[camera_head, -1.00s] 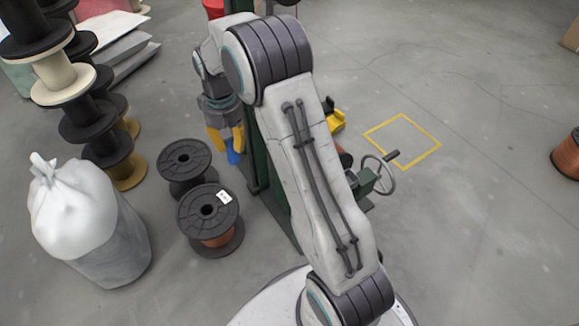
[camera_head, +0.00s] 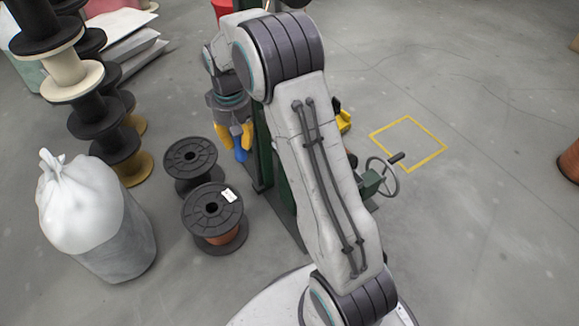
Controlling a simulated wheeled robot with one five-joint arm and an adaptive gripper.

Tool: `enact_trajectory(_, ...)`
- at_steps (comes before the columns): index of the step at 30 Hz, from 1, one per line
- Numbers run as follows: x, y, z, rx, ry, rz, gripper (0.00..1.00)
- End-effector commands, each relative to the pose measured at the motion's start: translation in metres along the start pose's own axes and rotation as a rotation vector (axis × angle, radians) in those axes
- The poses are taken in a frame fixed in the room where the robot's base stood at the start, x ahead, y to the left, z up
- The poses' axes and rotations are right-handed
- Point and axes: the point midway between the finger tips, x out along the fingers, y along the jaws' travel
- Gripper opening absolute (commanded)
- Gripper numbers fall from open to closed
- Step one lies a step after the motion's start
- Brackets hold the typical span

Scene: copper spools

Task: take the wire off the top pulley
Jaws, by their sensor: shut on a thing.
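My gripper (camera_head: 236,138) hangs pointing down left of the green machine post (camera_head: 264,150), with yellow fingers closed on a small blue thing (camera_head: 241,155). What the blue thing belongs to is too small to tell. I cannot make out a wire. A dark rounded part (camera_head: 297,3) at the top edge, behind my arm, may be the top pulley; it is cut off by the frame. My arm hides much of the machine.
Two black spools (camera_head: 212,210), (camera_head: 190,160) stand on the floor below my gripper. A white sack (camera_head: 100,220) and stacked spools (camera_head: 72,85) are at left. A handwheel (camera_head: 382,178) is right of my arm. Floor around the yellow square (camera_head: 437,157) is clear.

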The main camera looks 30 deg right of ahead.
Motion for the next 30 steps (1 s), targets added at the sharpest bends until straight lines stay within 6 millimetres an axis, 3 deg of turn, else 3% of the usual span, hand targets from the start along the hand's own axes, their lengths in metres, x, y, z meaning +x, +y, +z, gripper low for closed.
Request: enact_trajectory(30,-0.079,0.025,0.015,0.002,0.001,0.000,0.00)
